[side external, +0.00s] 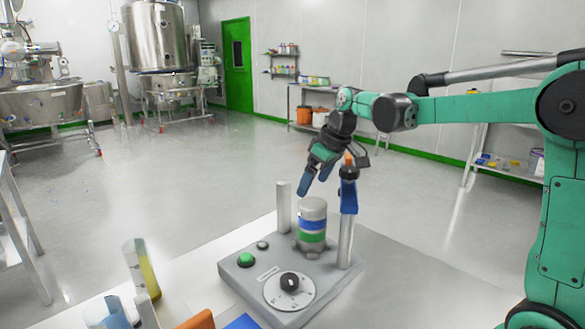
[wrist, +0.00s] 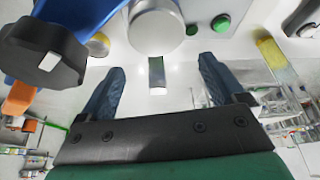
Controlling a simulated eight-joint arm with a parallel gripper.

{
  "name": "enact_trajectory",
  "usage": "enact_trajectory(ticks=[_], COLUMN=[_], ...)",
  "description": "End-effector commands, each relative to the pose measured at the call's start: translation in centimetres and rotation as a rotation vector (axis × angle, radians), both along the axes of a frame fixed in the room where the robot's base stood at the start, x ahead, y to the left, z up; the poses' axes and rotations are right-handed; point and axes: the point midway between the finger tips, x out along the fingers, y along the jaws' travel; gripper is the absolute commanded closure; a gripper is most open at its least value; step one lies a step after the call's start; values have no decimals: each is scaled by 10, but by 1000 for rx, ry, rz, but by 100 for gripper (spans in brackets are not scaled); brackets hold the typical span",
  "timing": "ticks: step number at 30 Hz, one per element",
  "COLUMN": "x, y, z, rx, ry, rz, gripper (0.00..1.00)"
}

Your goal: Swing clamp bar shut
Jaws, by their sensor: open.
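The clamp bar (side external: 348,197) is blue, with a black knob (wrist: 45,52) and an orange part (wrist: 18,98). It sits at the top of the right post (side external: 345,240) and does not span to the left post (side external: 284,207), whose top is bare. A grey canister (side external: 313,212) with blue and green bands stands upright between the posts. My gripper (side external: 316,180) is open and empty, with blue fingers above the canister and left of the bar. In the wrist view my fingers (wrist: 162,64) are apart, with the bar and knob at upper left.
The grey base (side external: 262,298) carries a green button (side external: 246,259) and a black dial (side external: 289,283). A cylinder with yellow contents (side external: 148,270) and a blue beaker (side external: 105,315) stand at front left. The space left of the left post is clear.

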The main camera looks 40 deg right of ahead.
Motion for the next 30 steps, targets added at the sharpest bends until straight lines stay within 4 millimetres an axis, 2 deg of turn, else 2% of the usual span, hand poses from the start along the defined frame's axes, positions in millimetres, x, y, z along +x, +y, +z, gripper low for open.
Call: enact_trajectory(ticks=[2,3,15,24,30], x=[0,4,38,50,52], y=[0,7,90,155,188], z=[17,19,24,27,28], rx=[-1,-2,-5,-5,-5], ry=[-1,-2,-3,-4,-3], rz=[1,22,235,381,453], gripper=[11,11,11,11,11])
